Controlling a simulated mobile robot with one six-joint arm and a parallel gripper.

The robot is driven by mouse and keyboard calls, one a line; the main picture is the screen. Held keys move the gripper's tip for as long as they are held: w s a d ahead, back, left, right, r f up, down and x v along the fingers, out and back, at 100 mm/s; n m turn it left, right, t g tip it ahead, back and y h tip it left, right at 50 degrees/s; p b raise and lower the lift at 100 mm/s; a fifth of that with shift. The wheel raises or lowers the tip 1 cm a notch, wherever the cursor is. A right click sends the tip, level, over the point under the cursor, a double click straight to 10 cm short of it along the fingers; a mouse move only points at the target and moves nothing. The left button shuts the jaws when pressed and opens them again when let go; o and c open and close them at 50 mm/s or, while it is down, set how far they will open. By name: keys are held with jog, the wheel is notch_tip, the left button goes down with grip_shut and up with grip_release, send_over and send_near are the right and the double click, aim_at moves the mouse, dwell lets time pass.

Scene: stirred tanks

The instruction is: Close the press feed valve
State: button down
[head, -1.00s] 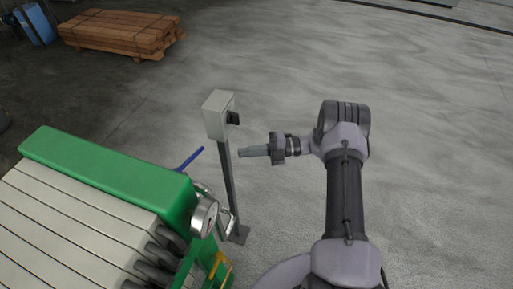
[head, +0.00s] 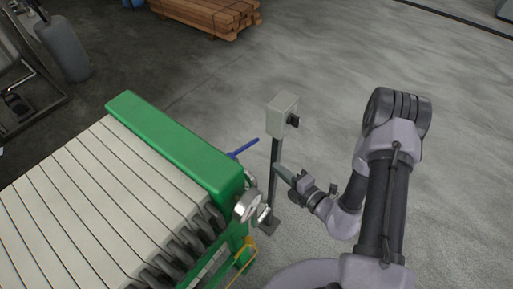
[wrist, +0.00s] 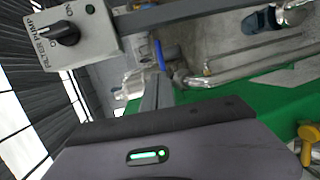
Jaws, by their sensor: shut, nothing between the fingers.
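The blue lever handle (head: 243,148), which I take for the press feed valve's, sticks out past the green end of the filter press (head: 170,135), pointing up and right. In the wrist view the blue handle (wrist: 160,55) sits beside metal pipework (wrist: 235,70); the valve body is hard to make out. My gripper (head: 281,170) is shut and empty, right of the handle and apart from it. Its tip appears close to the grey post in the head view. In the wrist view my gripper's dark body fills the bottom.
A grey switch box (head: 283,113) on a post stands between handle and arm. In the wrist view the box (wrist: 68,32) reads "FILTER PUMP" and has a black knob. A yellow handle (head: 243,249) is low on the press. Floor to the right is clear; timber (head: 210,14) lies behind.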

aim_at(251, 142)
jog(key=b+x, duration=0.2)
jog(key=x, duration=1)
jog(key=shift+w+a+f+b, duration=0.15)
jog(key=shift+w+a+b, duration=0.1)
jog(key=shift+b, duration=0.15)
jog(key=w, duration=0.1)
jog(key=w+n+g+y+p, duration=0.1)
jog(key=shift+w+a, duration=0.25)
jog(key=shift+a, duration=0.1)
